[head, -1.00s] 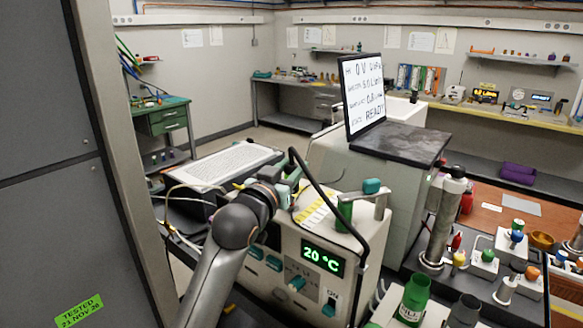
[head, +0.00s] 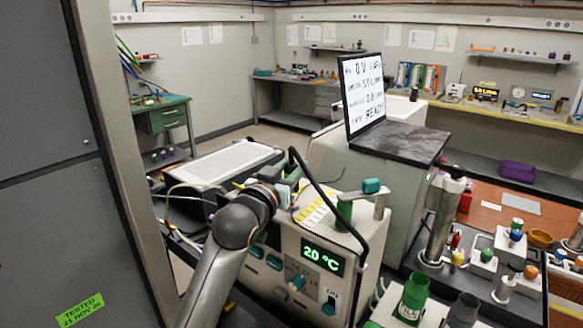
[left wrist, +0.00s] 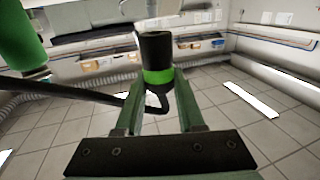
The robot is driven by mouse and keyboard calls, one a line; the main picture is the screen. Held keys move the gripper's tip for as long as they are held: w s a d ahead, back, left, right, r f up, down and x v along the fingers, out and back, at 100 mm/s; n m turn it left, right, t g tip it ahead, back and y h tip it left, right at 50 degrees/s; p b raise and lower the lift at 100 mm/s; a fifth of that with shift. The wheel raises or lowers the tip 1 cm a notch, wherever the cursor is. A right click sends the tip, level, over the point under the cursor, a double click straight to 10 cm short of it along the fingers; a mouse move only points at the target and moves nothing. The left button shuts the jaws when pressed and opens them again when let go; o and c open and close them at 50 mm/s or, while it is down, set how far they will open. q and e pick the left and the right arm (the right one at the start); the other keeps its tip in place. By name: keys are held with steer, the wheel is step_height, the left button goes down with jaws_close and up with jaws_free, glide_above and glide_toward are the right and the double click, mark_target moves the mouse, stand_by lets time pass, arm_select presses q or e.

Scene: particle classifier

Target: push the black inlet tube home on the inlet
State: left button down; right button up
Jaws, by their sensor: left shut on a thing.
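My left gripper (head: 288,182) is above the back left part of the cream box with the 20 °C display. In the left wrist view its two green fingers (left wrist: 158,108) are shut on the black inlet tube's end (left wrist: 157,50), a black cylinder with a bright green band. The end stands upright between the fingertips. In the head view the black tube (head: 325,194) rises from the gripper, arcs over and runs down the box's right side. I cannot pick out the inlet in either view, nor tell whether the tube end touches it. My right gripper is not in view.
The cream box (head: 283,283) has a green cylinder (head: 344,210) and a teal-tipped lever (head: 371,187) on top, close to the tube. A screen (head: 362,95) stands behind. A white tray (head: 222,162) lies left. A tall grey cabinet (head: 40,150) borders the left side.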

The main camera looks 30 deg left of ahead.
arm_select(q)
steer(key=shift+p, duration=0.3)
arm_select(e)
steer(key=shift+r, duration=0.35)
arm_select(q)
steer(key=shift+f+b, duration=0.65)
steer(key=shift+f, duration=0.55)
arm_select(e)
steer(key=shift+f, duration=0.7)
arm_select(q)
steer(key=shift+f+b, duration=0.3)
steer(key=shift+f, duration=0.4)
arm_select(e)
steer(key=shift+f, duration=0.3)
arm_select(q)
steer(key=shift+c, duration=2.2)
jaws_free()
steer(key=shift+r, duration=0.1)
